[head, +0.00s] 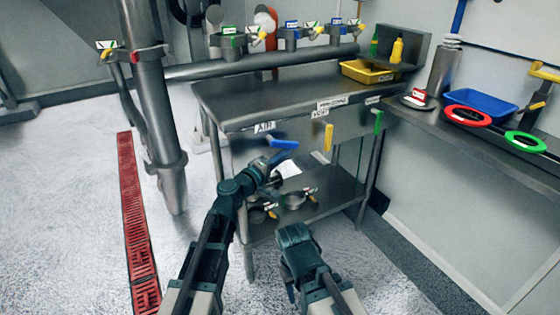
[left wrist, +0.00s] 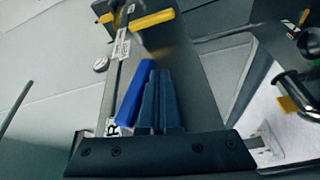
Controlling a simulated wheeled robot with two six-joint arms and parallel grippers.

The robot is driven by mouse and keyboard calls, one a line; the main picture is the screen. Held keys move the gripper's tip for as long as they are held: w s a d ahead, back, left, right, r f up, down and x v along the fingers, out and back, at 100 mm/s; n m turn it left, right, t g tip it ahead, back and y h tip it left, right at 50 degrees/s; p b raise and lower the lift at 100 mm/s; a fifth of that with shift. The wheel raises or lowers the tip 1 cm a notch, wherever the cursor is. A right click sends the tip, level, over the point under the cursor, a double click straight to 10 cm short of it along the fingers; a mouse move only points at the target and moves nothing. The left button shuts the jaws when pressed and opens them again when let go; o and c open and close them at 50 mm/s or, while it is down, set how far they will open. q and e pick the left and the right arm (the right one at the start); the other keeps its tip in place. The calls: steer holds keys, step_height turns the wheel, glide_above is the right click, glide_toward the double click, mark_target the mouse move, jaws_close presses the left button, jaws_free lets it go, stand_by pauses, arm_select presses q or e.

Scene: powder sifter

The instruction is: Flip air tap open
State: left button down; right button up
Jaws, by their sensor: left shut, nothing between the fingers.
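The air tap is a blue lever handle (head: 284,144) on the front of the steel table, beside the AIR label (head: 264,127). My left gripper (head: 277,160) is shut and empty, just below the blue handle in the head view. In the left wrist view the closed fingers (left wrist: 161,102) stand right beside the blue handle (left wrist: 131,95), on its right side. I cannot tell whether they touch. The handle slants in both views. Part of the label shows at the handle's lower end.
A yellow handle (head: 328,137) and a green handle (head: 378,122) hang to the right along the same table edge. Metal fittings (head: 293,199) lie on the lower shelf (head: 335,188). A thick steel pipe (head: 155,110) stands left. The floor before the red drain grate (head: 137,220) is clear.

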arm_select(q)
steer(key=shift+w+d+r, duration=0.2)
steer(key=shift+d+r, duration=0.1)
steer(key=shift+d, duration=0.05)
steer(key=shift+d+r+p, duration=0.15)
steer(key=shift+d+p, duration=0.05)
steer(key=shift+p, duration=0.15)
stand_by(0.5)
stand_by(2.0)
steer(key=s+a+f+b, duration=0.6)
steer(key=s+f+b, duration=0.1)
steer(key=shift+s+a+f, duration=0.15)
steer(key=shift+s+a, duration=0.1)
steer(key=shift+a, duration=0.05)
stand_by(0.4)
